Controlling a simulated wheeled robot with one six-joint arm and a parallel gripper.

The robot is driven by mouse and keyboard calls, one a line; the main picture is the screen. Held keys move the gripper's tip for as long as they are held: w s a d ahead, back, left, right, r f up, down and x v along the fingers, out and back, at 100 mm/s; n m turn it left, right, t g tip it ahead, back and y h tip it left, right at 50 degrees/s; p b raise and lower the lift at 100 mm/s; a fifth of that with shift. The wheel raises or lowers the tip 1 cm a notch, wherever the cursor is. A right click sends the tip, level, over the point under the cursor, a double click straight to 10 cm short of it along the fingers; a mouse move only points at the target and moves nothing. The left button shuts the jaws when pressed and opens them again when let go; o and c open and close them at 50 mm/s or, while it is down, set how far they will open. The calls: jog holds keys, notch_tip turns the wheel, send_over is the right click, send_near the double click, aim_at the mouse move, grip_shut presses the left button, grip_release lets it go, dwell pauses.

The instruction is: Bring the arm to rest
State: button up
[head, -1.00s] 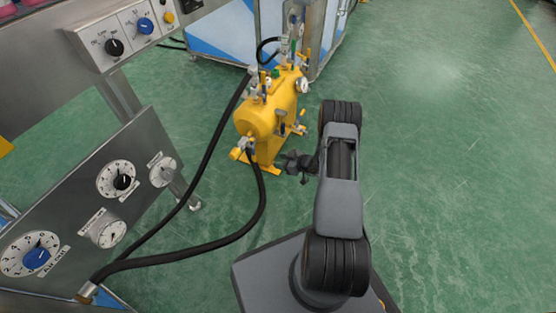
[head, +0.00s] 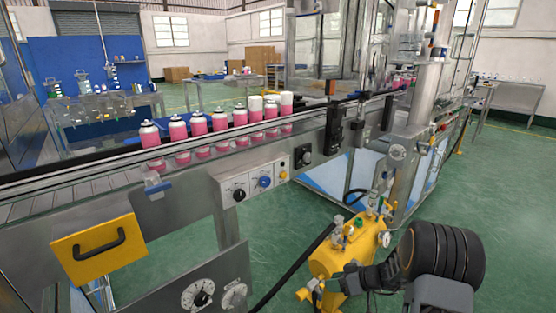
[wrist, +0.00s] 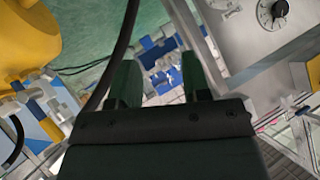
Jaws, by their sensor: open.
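My arm shows at the lower right of the head view, with its dark gripper (head: 340,281) in front of the yellow tank (head: 352,245). In the wrist view the two fingers of my gripper (wrist: 160,82) stand apart with nothing between them. The floor and distant blue and grey equipment show beyond them. In the head view part of the arm is cut off by the lower edge.
Several pink cans (head: 220,121) stand on the conveyor (head: 110,164). A knob panel (head: 252,183), a yellow panel with a black handle (head: 98,252) and a dial panel (head: 185,284) are at the left. A black hose (head: 292,268) runs to the tank. Green floor (head: 510,215) is open at right.

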jog(key=s+r+m+h+p, duration=0.2)
jog(key=s+r+p, duration=0.4)
jog(key=r, duration=0.9)
jog(key=s+a+r+m+h+p, duration=0.1)
jog(key=s+r+m+h+p, duration=0.2)
jog(key=r, duration=1.2)
jog(key=s+a+r+m+h+p, duration=0.1)
jog(key=s+r+m+h+p, duration=0.2)
jog(key=s+r+p, duration=0.8)
notch_tip(320, 180, up, 4)
jog(key=h+p, duration=0.2)
jog(key=p, duration=0.1)
jog(key=shift+s+r+g+p, duration=0.15)
jog(key=shift+g+p, duration=0.2)
jog(key=shift+g, duration=0.05)
